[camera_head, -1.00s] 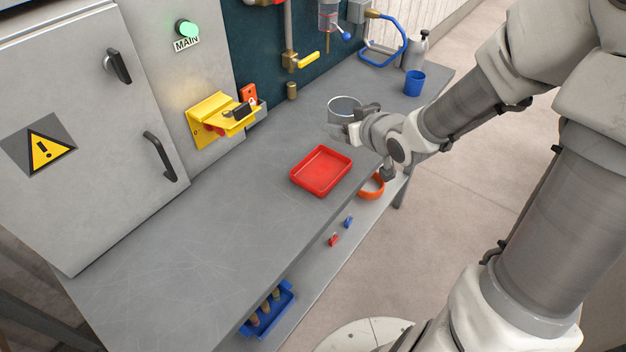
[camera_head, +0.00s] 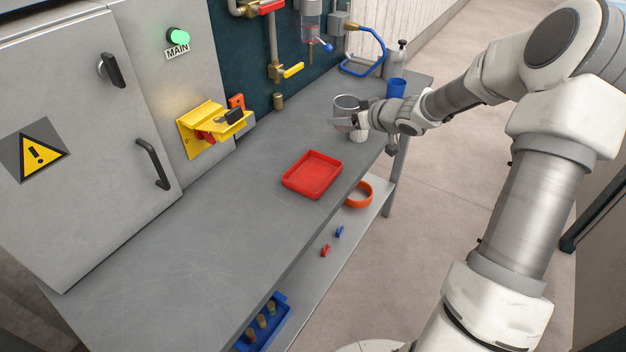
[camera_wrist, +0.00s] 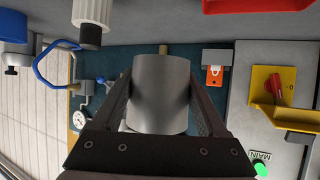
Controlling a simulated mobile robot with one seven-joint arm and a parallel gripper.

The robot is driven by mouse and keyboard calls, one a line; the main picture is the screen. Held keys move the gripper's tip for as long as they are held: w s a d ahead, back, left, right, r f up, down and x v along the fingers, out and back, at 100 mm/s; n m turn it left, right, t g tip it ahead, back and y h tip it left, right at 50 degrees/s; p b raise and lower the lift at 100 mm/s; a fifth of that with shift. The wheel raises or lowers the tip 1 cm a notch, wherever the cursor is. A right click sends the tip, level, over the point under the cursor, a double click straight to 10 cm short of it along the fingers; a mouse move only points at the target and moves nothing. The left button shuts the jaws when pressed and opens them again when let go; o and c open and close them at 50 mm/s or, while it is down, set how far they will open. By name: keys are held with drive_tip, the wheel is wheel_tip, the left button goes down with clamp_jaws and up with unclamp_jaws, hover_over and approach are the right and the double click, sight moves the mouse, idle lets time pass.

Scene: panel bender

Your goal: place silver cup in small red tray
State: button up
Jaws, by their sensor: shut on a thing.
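The silver cup (camera_head: 346,106) is upright in the head view, partly hidden by my gripper (camera_head: 345,123). In the wrist view the cup (camera_wrist: 161,92) sits between the two fingers of my gripper (camera_wrist: 161,100), which is shut on it. The small red tray (camera_head: 312,175) lies empty on the grey bench, in front of and to the left of the cup. A corner of a red tray edge (camera_wrist: 255,4) shows at the top right of the wrist view.
A blue cup (camera_head: 396,88) and a grey bottle (camera_head: 398,60) stand at the far end of the bench. A white object (camera_head: 360,132) is beside my gripper. A yellow switch guard (camera_head: 208,125) juts out from the cabinet. The near bench top is clear.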

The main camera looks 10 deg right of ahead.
drive_tip(key=shift+w+d+f, duration=0.2)
drive_tip(key=shift+f, duration=0.1)
drive_tip(key=b, duration=0.8)
hover_over(313, 177)
wheel_tip(313, 177, down, 7)
drive_tip(key=shift+r, duration=0.1)
drive_tip(key=shift+f+b, duration=0.9)
drive_tip(key=shift+f, duration=1.1)
drive_tip(key=shift+f, duration=0.1)
drive_tip(key=shift+f, duration=0.15)
drive_tip(key=o, duration=1.4)
